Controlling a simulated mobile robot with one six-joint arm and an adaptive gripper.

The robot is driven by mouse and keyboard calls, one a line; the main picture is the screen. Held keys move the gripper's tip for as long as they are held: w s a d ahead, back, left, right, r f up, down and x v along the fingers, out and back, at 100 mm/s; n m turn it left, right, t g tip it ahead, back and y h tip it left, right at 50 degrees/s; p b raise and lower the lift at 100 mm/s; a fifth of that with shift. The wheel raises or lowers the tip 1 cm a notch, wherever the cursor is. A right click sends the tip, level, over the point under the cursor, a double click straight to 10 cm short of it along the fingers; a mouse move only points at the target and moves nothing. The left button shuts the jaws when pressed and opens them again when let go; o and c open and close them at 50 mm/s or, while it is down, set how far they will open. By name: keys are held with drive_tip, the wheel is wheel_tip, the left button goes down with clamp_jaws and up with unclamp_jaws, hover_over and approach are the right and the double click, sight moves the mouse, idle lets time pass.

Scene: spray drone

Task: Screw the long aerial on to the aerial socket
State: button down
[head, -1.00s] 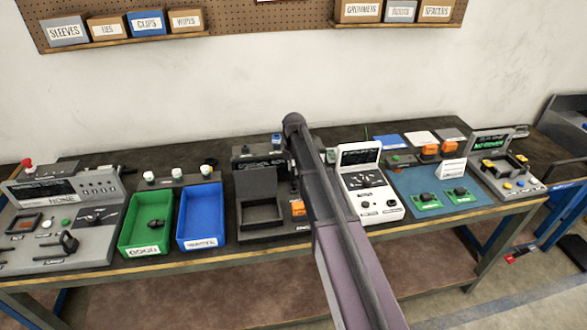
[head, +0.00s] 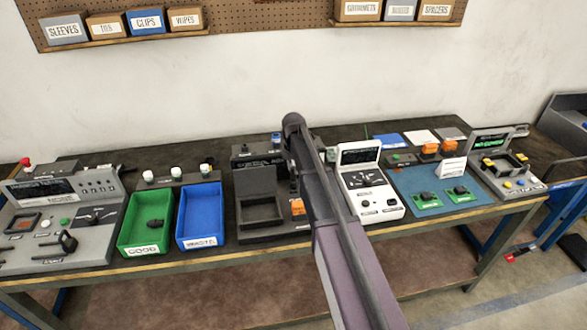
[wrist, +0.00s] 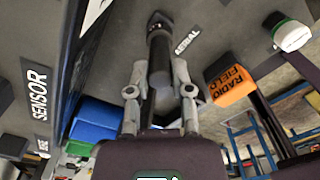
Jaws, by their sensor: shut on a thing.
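In the wrist view my gripper (wrist: 160,92) is shut on a thick black rod, the long aerial (wrist: 159,60). The rod runs from between the fingers toward the panel. Its far end lies in line with a dark round fitting, the aerial socket (wrist: 159,20), beside a label of which "ERIAL" can be read. The rod seems to meet the socket, but I cannot tell whether it is threaded in. In the head view my arm covers my gripper, the aerial and the socket.
In the wrist view an orange "RADIO FIELD" block (wrist: 230,84) and a white-and-green knob (wrist: 291,34) are to the right. A "SENSOR" label (wrist: 38,92) is at left. In the head view, green (head: 146,238) and blue (head: 201,214) trays and a white instrument (head: 372,188) stand on the bench.

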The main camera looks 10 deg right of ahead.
drive_tip(key=shift+f+b, duration=0.75)
drive_tip(key=shift+f, duration=0.05)
drive_tip(key=shift+c, duration=2.2)
unclamp_jaws()
drive_tip(key=shift+o, duration=0.6)
wheel_tip(320, 180, up, 8)
drive_tip(key=m+p, duration=0.2)
drive_tip(key=p, duration=0.1)
drive_tip(key=m+p, duration=0.3)
drive_tip(key=p, duration=0.1)
drive_tip(key=shift+f+m+p, duration=0.2)
drive_tip(key=shift+m+p, duration=0.1)
drive_tip(key=shift+r+m+p, duration=0.75)
drive_tip(key=shift+m, duration=0.05)
drive_tip(key=shift+f, duration=0.25)
wheel_tip(320, 180, down, 9)
drive_tip(key=b, duration=0.9)
drive_tip(key=shift+r, duration=0.2)
